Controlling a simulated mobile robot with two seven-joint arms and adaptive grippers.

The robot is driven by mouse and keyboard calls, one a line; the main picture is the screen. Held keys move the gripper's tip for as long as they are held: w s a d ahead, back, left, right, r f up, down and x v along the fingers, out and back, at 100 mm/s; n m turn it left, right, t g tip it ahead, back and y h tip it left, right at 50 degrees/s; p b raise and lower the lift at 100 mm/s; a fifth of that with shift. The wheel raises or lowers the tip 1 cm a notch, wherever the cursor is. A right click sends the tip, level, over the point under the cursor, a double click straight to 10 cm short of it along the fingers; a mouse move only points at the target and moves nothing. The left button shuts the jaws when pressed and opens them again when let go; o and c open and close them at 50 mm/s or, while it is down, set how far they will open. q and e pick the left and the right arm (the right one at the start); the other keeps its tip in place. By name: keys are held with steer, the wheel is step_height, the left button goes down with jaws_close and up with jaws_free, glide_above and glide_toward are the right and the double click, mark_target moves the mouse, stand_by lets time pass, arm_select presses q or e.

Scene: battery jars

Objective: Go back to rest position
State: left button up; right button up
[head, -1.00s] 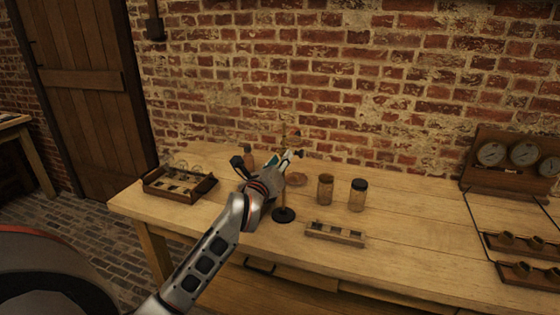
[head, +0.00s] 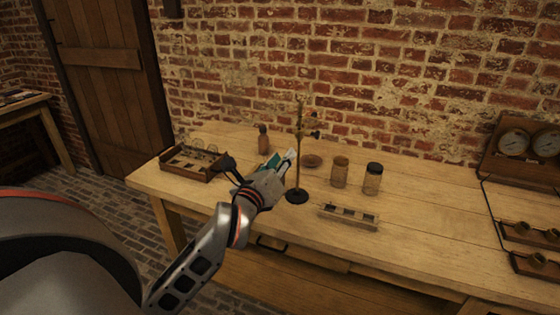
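My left gripper (head: 262,172) is over the left-middle part of the wooden workbench (head: 430,223), in front and to the left of a brass stand. Its fingers are spread apart, one dark finger to the left and a lighter one to the right. A small green-blue patch shows between them; I cannot tell whether it is part of the gripper. My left arm comes in from the lower left. My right gripper is outside the view.
The brass stand (head: 298,160) rises close to my gripper. Two glass jars (head: 340,172) (head: 373,180), a slotted wooden block (head: 349,216), a brown bottle (head: 263,139) and a wooden tray (head: 190,162) stand on the bench. Gauges (head: 513,143) are at the right.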

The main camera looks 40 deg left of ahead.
arm_select(q)
steer(key=shift+s+d, duration=0.15)
steer(key=shift+s, duration=0.3)
stand_by(0.3)
steer(key=s+d+f+m+t+h, duration=0.1)
steer(key=s+d+f+m+h, duration=0.3)
steer(key=m, duration=0.6)
steer(key=s+d+f+m+h, duration=0.1)
steer(key=d+f+m, duration=0.4)
steer(key=m, duration=0.6)
steer(key=s+d+f+m+t+h, duration=0.1)
steer(key=s+d+f+m+h, duration=0.3)
steer(key=m, duration=0.6)
steer(key=s+d+f+m+g, duration=0.2)
steer(key=s+f+m+g, duration=0.1)
steer(key=f+m, duration=0.3)
steer(key=s+d+f+m+g+y, duration=0.1)
steer(key=s+f+m, duration=0.4)
steer(key=f, duration=0.6)
steer(key=s+d+f+m+g, duration=0.3)
steer(key=s+f+m+g, duration=0.1)
steer(key=f+m, duration=0.3)
step_height(320, 180, down, 2)
steer(key=shift+s+f+g+y, duration=0.3)
steer(key=shift+s+y, duration=0.1)
steer(key=shift+s, duration=0.1)
